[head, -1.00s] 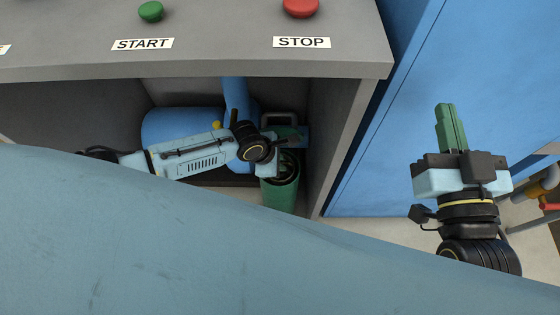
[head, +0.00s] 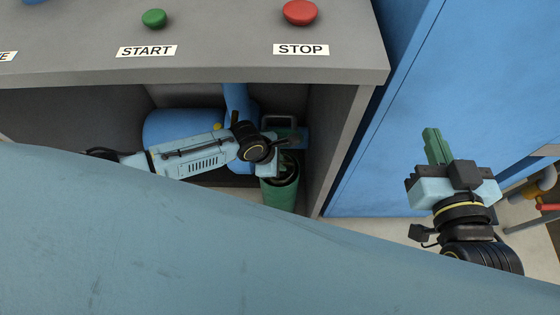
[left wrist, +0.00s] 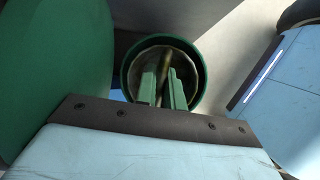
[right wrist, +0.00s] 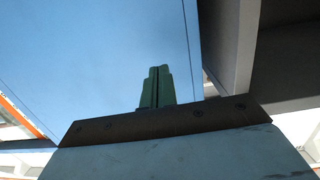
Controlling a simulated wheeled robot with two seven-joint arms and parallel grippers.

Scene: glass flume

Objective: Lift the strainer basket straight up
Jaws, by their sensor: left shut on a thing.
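The strainer basket (left wrist: 134,72) sits inside the open round mouth of a green housing (head: 280,192), which also shows in the left wrist view (left wrist: 203,80). My left gripper (left wrist: 166,72) has its green fingers in the mouth, shut on the basket's thin brass-coloured handle (left wrist: 163,61). How far the basket stands above its seat cannot be told. In the head view my left wrist covers part of the mouth and hides the grip. My right gripper (head: 431,134) is out to the right, empty, with its fingers together; they also show in the right wrist view (right wrist: 157,78).
The housing stands in a recess under a grey console (head: 220,65) with START and STOP buttons. The recess's right wall (head: 338,140) is close by. A blue pipe and tank (head: 185,127) lie to the left. A large green round surface (left wrist: 60,75) is beside the left gripper.

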